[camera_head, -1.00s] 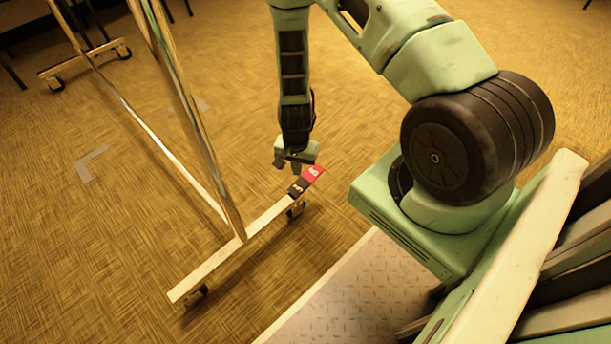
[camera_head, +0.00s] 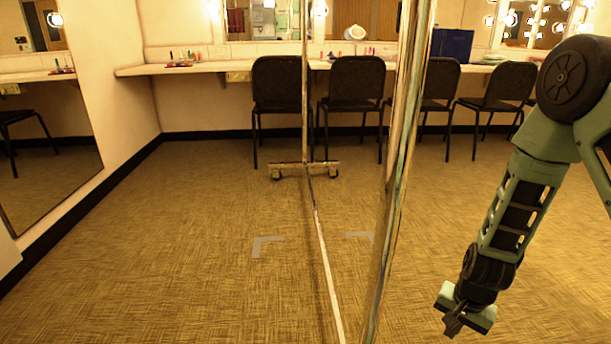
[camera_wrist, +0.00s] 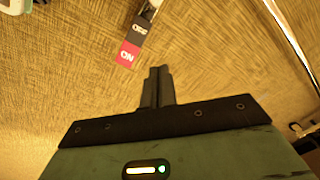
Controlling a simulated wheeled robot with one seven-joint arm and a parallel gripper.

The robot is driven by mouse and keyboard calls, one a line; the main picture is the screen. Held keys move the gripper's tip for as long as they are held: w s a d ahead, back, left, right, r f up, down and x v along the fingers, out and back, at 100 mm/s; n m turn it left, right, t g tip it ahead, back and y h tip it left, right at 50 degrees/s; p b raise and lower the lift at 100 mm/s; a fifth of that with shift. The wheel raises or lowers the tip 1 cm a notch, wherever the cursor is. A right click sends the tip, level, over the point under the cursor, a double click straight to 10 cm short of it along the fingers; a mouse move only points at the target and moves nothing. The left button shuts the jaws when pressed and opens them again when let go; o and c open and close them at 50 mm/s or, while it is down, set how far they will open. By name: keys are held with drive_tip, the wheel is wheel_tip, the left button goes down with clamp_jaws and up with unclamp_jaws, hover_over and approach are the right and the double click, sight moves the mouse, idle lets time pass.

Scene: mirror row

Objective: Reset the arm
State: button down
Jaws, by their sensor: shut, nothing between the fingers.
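My arm hangs at the right of the head view, bent at a dark round joint, with my gripper (camera_head: 453,327) pointing down at its end. The gripper is empty and its fingers are together. In the wrist view the shut fingertips (camera_wrist: 158,72) stand over the carpet. Beyond them is a rocker switch with a red ON half (camera_wrist: 127,54) and a black OFF half (camera_wrist: 140,28). The fingers are apart from the switch in the picture. The switch does not show in the head view now.
A tall wheeled mirror (camera_head: 402,150) stands just left of my arm, its far caster foot (camera_head: 305,168) toward the counter (camera_head: 200,69). Several black chairs (camera_head: 282,85) line the counter. Tape corner marks (camera_head: 265,243) lie on the floor. Carpet left of the mirror is clear.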

drive_tip(key=s+a+r+n+t, duration=0.15)
drive_tip(key=s+r+n, duration=0.25)
drive_tip(key=r, duration=0.8)
drive_tip(key=s+a+r+n, duration=0.2)
drive_tip(key=s+r+n, duration=0.25)
drive_tip(key=r, duration=0.75)
drive_tip(key=s+a+r+n+g+p, duration=0.1)
drive_tip(key=s+a+n, duration=0.4)
drive_tip(key=a, duration=0.4)
drive_tip(key=s+a+r+n+g, duration=0.1)
drive_tip(key=s+a+r+n, duration=0.1)
drive_tip(key=s+a, duration=0.55)
wheel_tip(320, 180, up, 38)
drive_tip(key=a+p, duration=0.1)
drive_tip(key=p, duration=3.7)
